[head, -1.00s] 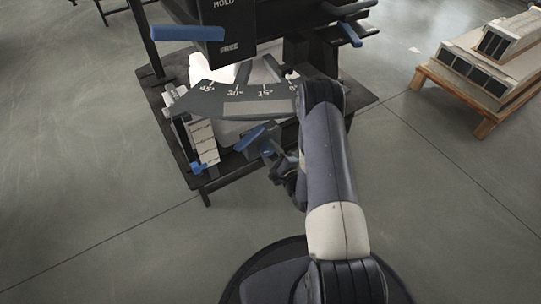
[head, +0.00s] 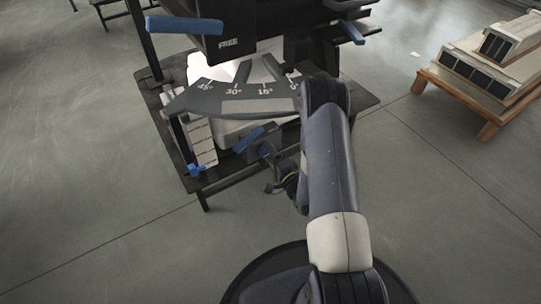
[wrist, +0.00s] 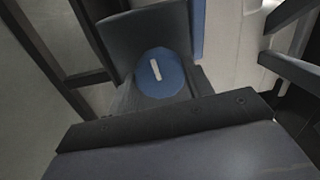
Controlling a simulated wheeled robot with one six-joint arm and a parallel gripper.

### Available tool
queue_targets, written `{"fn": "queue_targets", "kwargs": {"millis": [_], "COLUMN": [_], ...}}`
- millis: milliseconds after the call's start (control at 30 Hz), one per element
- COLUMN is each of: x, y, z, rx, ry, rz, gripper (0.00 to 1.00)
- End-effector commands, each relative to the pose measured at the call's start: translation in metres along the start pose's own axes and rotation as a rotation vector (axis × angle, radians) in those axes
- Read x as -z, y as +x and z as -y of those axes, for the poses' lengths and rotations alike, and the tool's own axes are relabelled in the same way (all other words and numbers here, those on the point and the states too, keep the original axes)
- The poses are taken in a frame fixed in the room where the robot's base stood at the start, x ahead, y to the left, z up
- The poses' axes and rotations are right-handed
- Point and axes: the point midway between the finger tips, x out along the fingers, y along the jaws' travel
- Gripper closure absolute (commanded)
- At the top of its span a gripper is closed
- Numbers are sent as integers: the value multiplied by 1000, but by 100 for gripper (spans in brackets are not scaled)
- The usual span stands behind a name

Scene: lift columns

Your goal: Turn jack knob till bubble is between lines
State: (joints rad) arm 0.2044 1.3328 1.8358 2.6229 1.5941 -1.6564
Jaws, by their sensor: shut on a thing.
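The blue round knob (wrist: 160,74) with a short white mark shows in the wrist view, face towards the camera. The mark is tilted slightly from upright. My gripper (wrist: 166,84) is shut on the knob, with dark finger parts close around it. In the head view my arm comes in from below and its end is mostly hidden near the table's front edge, beside a blue handle (head: 248,139). I cannot make out a bubble or its lines in either view.
A dark table (head: 362,98) carries a machine with a grey angle scale (head: 235,98) and a black housing marked FREE (head: 228,18). Blue levers (head: 184,25) stick out at the upper left and right. A wooden pallet with blocks (head: 470,85) stands right. The floor around is open.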

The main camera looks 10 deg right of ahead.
Motion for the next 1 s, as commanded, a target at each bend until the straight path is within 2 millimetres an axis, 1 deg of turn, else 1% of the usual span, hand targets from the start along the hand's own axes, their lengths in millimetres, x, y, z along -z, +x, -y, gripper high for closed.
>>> {"fn": "queue_targets", "kwargs": {"millis": [367, 400, 633, 867, 1000], "x": [0, 0, 0, 0, 0], "y": [0, 0, 0, 0, -10], "z": [0, 0, 0, 0, 0], "rx": [-1, -1, 0, 0, -3], "ry": [-3, -3, -3, -3, -2], "rz": [1, 1, 0, 0, -1], "gripper": [74, 49, 30, 29, 29]}}
